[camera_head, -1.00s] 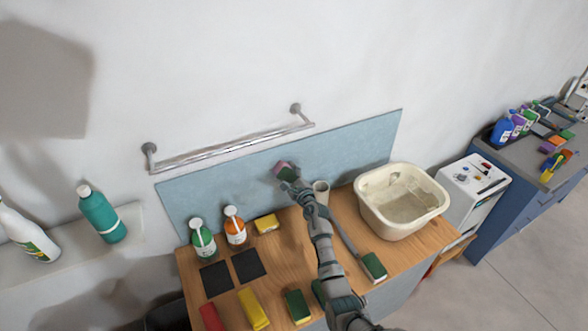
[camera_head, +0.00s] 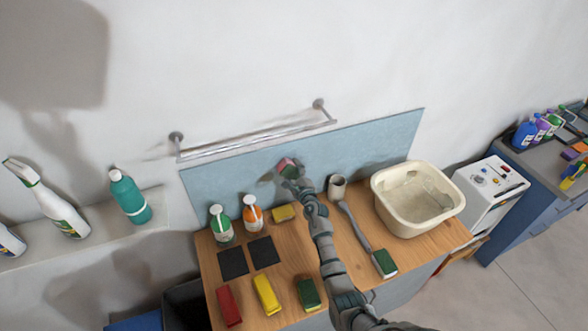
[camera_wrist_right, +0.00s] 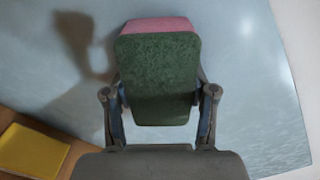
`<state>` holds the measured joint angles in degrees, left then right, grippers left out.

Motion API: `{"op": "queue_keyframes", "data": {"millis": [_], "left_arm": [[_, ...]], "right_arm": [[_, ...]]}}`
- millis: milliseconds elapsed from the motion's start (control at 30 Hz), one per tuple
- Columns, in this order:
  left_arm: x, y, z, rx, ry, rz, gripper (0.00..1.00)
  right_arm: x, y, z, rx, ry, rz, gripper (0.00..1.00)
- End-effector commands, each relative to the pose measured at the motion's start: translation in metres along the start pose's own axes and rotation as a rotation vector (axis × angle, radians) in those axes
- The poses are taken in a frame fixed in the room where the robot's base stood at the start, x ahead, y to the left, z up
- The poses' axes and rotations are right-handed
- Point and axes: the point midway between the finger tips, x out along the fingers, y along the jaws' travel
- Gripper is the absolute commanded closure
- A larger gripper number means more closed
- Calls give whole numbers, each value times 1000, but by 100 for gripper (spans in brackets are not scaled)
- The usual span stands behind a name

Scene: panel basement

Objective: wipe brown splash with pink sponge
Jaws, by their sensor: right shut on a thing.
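My right gripper (camera_head: 292,184) is shut on the pink sponge (camera_head: 286,165), which has a dark green face. The sponge is at the blue backsplash panel (camera_head: 355,150), left of the grey cup. In the right wrist view, the sponge's green side (camera_wrist_right: 158,75) faces the camera and its pink layer (camera_wrist_right: 158,25) shows along the top. The fingers (camera_wrist_right: 160,110) grip its two sides. I cannot tell whether the sponge touches the panel. No brown splash shows; the sponge and gripper cover part of the panel. My left gripper is not in view.
A metal rail (camera_head: 255,138) is above the panel.

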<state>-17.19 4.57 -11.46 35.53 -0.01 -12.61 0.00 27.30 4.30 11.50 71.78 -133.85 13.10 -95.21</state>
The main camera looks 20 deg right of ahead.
Motion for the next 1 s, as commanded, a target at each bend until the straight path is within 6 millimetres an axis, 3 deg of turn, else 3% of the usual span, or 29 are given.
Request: {"op": "queue_keyframes", "data": {"millis": [167,600,1000], "left_arm": [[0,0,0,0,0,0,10],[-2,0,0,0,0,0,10],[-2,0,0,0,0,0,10]], "right_arm": [[-7,1,-1,1,1,0,76],[-54,0,-1,0,2,-1,76],[-61,-1,-1,0,2,-1,76]]}}
